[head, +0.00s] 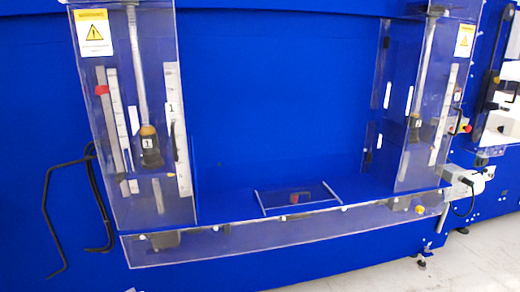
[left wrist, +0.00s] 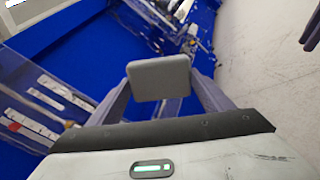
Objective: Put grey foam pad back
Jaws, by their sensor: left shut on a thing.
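The grey foam pad (left wrist: 160,78) is a flat rounded square in the left wrist view. My left gripper (left wrist: 161,90) is shut on it, with one finger at each side. The pad is held up in front of the wrist, apart from the rig behind it.
Clear guarded columns stand at the left (head: 130,60) and right (head: 440,100), holding rods and scales. A low clear wall (head: 290,232) runs along the front edge. Black bent bars (head: 48,205) are at far left. The blue deck between the columns is mostly bare.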

